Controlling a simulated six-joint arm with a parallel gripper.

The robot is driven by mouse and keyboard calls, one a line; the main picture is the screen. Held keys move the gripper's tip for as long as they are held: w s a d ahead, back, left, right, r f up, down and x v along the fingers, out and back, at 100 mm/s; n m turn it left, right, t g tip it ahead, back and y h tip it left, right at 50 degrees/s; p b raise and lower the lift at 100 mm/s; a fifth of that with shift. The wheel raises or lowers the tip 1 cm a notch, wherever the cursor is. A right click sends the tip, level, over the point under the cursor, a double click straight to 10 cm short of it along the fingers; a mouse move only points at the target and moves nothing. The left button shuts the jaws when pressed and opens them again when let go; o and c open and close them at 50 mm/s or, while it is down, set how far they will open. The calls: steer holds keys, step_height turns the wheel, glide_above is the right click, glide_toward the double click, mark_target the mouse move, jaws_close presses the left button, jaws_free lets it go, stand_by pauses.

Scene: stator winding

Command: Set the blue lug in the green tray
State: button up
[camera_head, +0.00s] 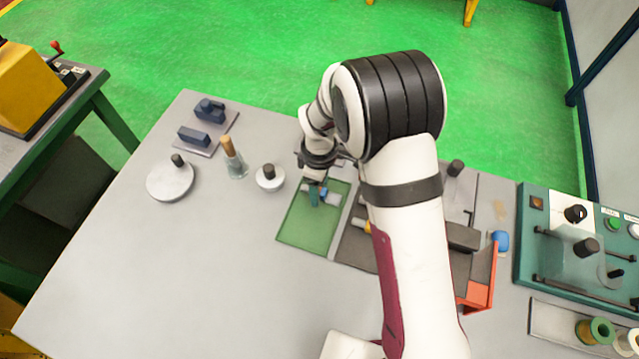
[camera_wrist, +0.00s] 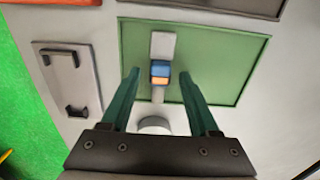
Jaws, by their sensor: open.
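The green tray (camera_head: 300,238) lies on the grey table, and it also shows in the wrist view (camera_wrist: 225,60). The blue lug (camera_wrist: 160,69) has a blue and orange middle and pale grey ends, and appears to lie on the tray floor. In the head view, a bit of the lug (camera_head: 324,190) shows beside my fingers. My gripper (camera_wrist: 158,75) is open, its two green fingers on either side of the lug with a gap at each side. In the head view, my gripper (camera_head: 314,196) is over the tray's upper part, and my arm hides some of the right side.
A plate with dark blocks (camera_head: 194,136), a white disc (camera_head: 170,182), a wooden-handled tool in a glass (camera_head: 233,160) and a small knobbed dome (camera_head: 270,178) stand left of the tray. A dark tray (camera_head: 355,246) adjoins its right side. The table's front left is clear.

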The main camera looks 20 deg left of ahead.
step_height(320, 180, up, 12)
steer(key=s+d+r+m, duration=0.3)
steer(key=d+r+m, duration=0.3)
steer(key=d, duration=0.2)
steer(key=s+d+r+m+y, duration=0.1)
steer(key=s+d+m, duration=0.5)
steer(key=s+m, duration=0.2)
steer(key=s+d+r+m, duration=0.1)
steer(key=s+d+m, duration=0.5)
steer(key=s+m, duration=0.3)
steer(key=shift+s+r+m+y, duration=0.2)
steer(key=shift+s+m+y, duration=0.1)
steer(key=shift+s+y, duration=0.1)
